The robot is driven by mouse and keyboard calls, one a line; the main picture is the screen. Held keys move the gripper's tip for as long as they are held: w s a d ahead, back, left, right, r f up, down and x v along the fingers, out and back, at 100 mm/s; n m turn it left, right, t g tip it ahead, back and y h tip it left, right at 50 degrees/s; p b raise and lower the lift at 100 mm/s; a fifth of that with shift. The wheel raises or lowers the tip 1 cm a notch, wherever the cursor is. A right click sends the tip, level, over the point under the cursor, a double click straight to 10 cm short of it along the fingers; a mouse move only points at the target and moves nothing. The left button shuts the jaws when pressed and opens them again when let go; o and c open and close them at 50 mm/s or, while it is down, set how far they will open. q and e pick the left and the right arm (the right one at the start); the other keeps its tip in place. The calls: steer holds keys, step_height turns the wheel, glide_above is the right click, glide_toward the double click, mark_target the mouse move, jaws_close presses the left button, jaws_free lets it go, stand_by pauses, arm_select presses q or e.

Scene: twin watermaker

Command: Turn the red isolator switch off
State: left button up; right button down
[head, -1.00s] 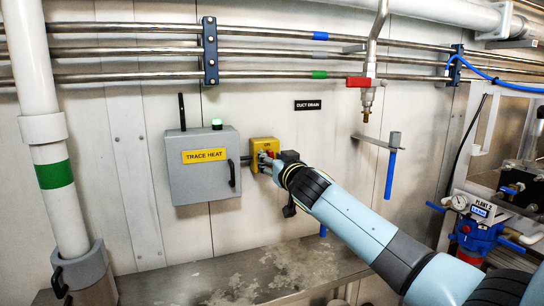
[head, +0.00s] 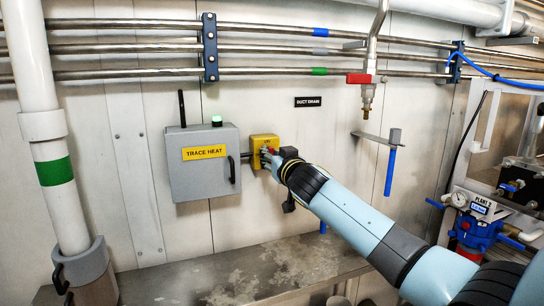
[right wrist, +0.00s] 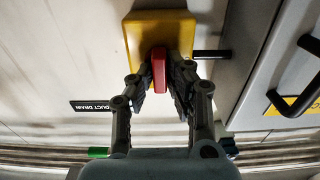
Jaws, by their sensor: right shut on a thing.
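The isolator is a yellow box (head: 259,142) on the wall, just right of the grey trace heat box (head: 195,182). Its red handle (right wrist: 158,68) shows clearly in the right wrist view, upright in that picture in front of the yellow plate (right wrist: 138,32). My right gripper (right wrist: 161,84) is shut on the red handle, one finger on each side. In the head view my right gripper (head: 270,160) covers most of the switch, and the handle is barely visible. The green lamp (head: 216,121) on top of the trace heat box looks dim. My left gripper is not in view.
A black handle (head: 232,170) sits on the trace heat box door. Metal pipes (head: 270,72) run along the wall above. A blue-handled valve (head: 391,165) is to the right. A metal ledge (head: 230,272) lies below.

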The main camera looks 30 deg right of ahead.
steer(key=shift+n, duration=0.4)
steer(key=n, duration=0.5)
steer(key=n+p, duration=0.1)
steer(key=n, duration=0.5)
steer(key=n+p, duration=0.1)
steer(key=n, duration=0.4)
steer(key=shift+a+f+n, duration=0.3)
steer(key=shift+f+n, duration=0.05)
steer(key=shift+n, duration=0.05)
steer(key=c, duration=1.3)
jaws_free()
steer(key=v, duration=1.2)
